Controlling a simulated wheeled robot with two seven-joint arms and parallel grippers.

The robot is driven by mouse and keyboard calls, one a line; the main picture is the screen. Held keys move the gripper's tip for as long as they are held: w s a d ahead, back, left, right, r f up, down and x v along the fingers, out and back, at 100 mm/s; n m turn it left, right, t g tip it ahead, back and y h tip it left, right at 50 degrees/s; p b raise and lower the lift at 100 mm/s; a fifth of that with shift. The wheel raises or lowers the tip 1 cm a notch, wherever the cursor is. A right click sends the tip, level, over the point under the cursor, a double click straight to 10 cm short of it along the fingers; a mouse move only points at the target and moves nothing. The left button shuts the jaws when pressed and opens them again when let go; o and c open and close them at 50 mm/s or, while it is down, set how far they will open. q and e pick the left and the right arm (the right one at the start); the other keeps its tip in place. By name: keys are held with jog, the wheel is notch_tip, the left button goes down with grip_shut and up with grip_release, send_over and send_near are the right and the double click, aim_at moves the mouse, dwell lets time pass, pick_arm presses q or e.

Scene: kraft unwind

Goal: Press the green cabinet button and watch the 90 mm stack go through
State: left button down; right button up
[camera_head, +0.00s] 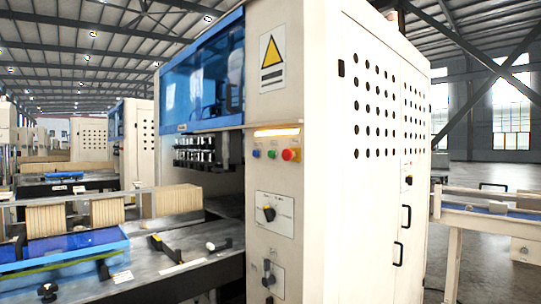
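The cream machine cabinet (350,200) fills the middle of the head view. On its narrow front panel, under a lit yellow strip, sit a blue button, the green cabinet button (272,154) and a larger red button (289,154) in a row. Kraft-coloured stacks stand on the infeed at the left, one at the far left (45,220), one beside it (107,211) and one close to the machine opening (178,200). Stack heights cannot be read. Neither of my grippers is in view.
A black rotary switch (268,213) and a lower lever switch (268,278) are on the same panel. A blue guard (203,85) covers the machine's upper opening. A conveyor (490,212) stands at the right. More machines line the left background.

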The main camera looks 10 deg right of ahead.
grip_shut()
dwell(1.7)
